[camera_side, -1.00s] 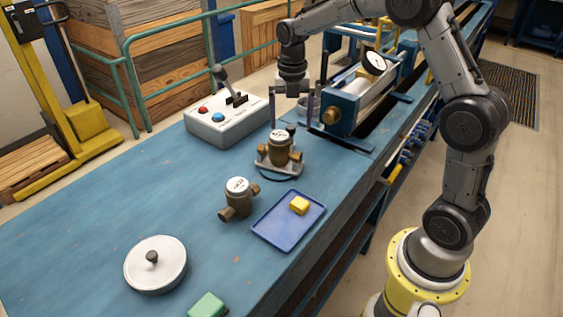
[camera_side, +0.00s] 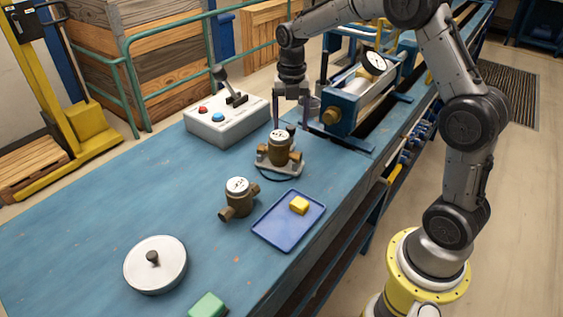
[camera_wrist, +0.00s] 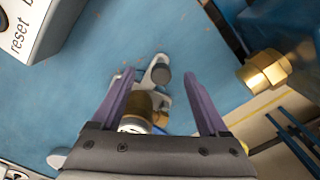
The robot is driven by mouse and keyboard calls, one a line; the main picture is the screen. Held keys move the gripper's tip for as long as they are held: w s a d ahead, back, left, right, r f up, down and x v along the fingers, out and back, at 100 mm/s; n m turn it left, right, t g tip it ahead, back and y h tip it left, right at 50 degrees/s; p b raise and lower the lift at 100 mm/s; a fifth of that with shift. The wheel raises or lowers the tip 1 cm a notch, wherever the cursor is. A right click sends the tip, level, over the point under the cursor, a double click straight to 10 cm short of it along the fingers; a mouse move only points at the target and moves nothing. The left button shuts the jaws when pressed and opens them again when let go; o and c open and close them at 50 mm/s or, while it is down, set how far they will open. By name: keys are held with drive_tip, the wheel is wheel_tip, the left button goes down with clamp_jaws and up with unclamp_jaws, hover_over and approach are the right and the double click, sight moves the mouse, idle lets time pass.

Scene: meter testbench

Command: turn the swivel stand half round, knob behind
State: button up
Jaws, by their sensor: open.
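The swivel stand (camera_side: 265,166) is a small grey base on the blue bench, carrying a brass meter (camera_side: 280,156) with a white dial. Its dark upright knob (camera_side: 291,129) is on the far side of the meter in the side view. In the wrist view the knob (camera_wrist: 162,74) tops a grey arm of the stand, with the meter (camera_wrist: 139,106) nearer my gripper's body. My gripper (camera_side: 290,123) points down above the stand. Its purple-grey fingers are open, one on each side of the knob in the wrist view (camera_wrist: 160,76). No contact is visible. Part of the stand is hidden.
A control box (camera_side: 227,118) with lever stands left of the stand; a blue test rig (camera_side: 345,119) with brass fitting is close right. A second brass meter (camera_side: 238,199), blue tray (camera_side: 262,235) with yellow block, white lid (camera_side: 155,277) and green block (camera_side: 207,306) lie nearer.

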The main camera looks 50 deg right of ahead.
drive_tip(key=shift+w+a, duration=0.35)
drive_tip(key=shift+w, duration=0.4)
drive_tip(key=shift+w, duration=0.1)
